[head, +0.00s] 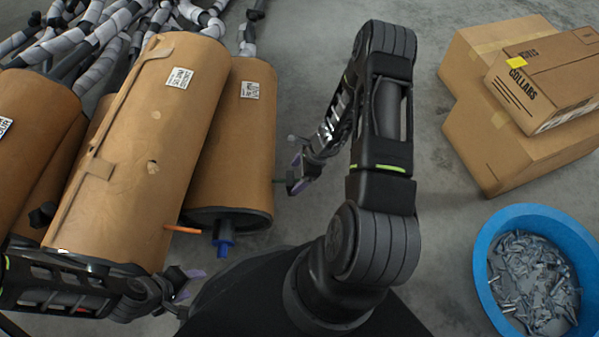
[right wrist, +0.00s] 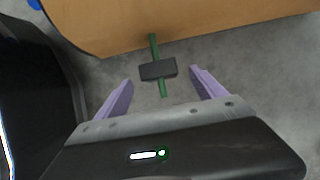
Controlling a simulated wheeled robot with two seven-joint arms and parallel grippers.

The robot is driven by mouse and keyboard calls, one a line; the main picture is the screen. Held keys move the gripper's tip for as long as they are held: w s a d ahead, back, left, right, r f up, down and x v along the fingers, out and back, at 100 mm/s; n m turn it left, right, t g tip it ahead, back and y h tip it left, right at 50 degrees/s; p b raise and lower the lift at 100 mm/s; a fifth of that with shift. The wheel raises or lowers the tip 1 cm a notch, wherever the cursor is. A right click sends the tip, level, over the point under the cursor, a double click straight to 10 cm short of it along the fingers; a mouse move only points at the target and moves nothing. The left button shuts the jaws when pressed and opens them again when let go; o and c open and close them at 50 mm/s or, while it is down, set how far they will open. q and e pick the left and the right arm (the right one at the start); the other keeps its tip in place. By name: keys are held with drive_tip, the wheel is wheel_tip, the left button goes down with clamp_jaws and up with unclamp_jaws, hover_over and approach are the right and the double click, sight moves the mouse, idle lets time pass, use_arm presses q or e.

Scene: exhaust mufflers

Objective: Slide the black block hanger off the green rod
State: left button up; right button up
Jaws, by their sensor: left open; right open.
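The black block hanger (right wrist: 158,70) sits on the green rod (right wrist: 153,46), which sticks out from a brown muffler (head: 231,135). The rod's tip shows past the block on the near side. In the head view the green rod (head: 279,180) is small beside the muffler's right side, and the block is hard to make out. My right gripper (right wrist: 161,77) is open, with its purple fingers on either side of the block and gaps between. It also shows in the head view (head: 293,175). My left gripper (head: 188,285) is open and empty near the mufflers' lower ends.
An orange rod (head: 183,229) and a blue hanger (head: 222,240) stand at the mufflers' lower ends. Another large brown muffler (head: 140,150) lies alongside. Cardboard boxes (head: 480,130) and a blue tub (head: 489,285) of metal pieces are at right. Grey floor lies between.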

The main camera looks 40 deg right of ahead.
sight(294, 179)
drive_tip(key=b+x, duration=0.2)
drive_tip(key=x, duration=0.3)
drive_tip(key=shift+a+f, duration=0.15)
drive_tip(key=shift+f, duration=0.2)
drive_tip(key=shift+c, duration=0.2)
drive_tip(key=c, duration=1.4)
drive_tip(key=shift+c, duration=0.2)
drive_tip(key=shift+r, duration=0.2)
drive_tip(key=s+d, duration=0.5)
drive_tip(key=d, duration=0.2)
drive_tip(key=shift+s, duration=0.2)
idle(0.6)
idle(0.5)
